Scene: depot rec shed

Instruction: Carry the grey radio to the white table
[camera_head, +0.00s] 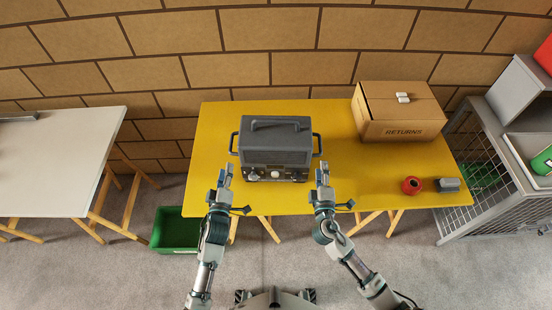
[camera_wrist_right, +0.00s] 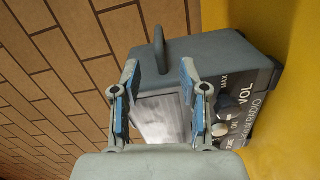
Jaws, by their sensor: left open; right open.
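The grey radio (camera_head: 275,147) stands upright on the yellow table (camera_head: 375,180). It has a top handle, a handle on each side and knobs on its front face. My left gripper (camera_head: 225,174) is open near the radio's left front, below the left handle. My right gripper (camera_head: 322,175) is open near its right front, below the right handle. In the right wrist view the radio (camera_wrist_right: 225,70) fills the space beyond my open right gripper (camera_wrist_right: 157,85), with its side handle further off between and above the fingers. The white table (camera_head: 55,165) stands at the left, bare near its front.
A cardboard box marked RETURNS (camera_head: 400,110) sits at the yellow table's back right. A red round object (camera_head: 411,185) and a small grey object (camera_head: 447,185) lie at its right front. A green crate (camera_head: 176,230) is on the floor between the tables. A metal cage (camera_head: 500,190) stands at right.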

